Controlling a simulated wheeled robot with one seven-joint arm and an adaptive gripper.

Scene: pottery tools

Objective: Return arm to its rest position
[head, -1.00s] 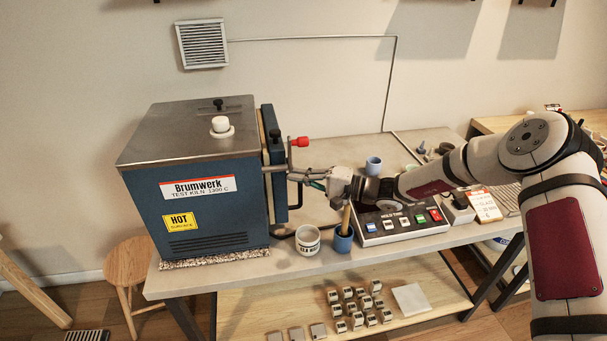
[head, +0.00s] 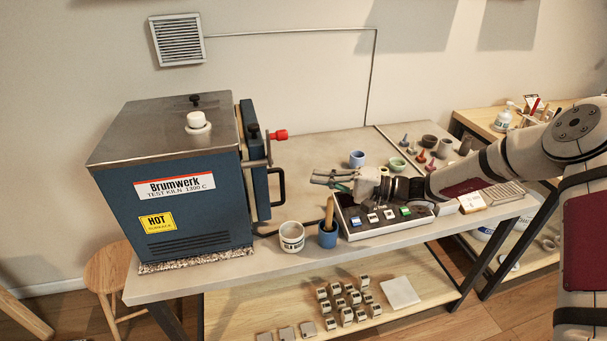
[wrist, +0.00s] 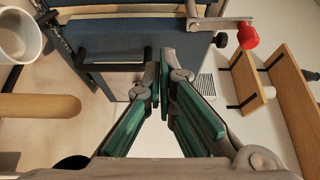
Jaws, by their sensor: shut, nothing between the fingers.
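My gripper (head: 325,179) is in the middle of the head view, shut and empty, pointing left toward the blue kiln (head: 195,222). A gap separates the fingertips from the handle.
A white mug (head: 292,238) and a blue cup (head: 327,236) with a wooden handle in it stand at the table's front edge. A blue cup (head: 357,158), a green bowl (head: 396,164) and small pots stand behind my arm. The table (head: 325,150) behind the gripper is clear.

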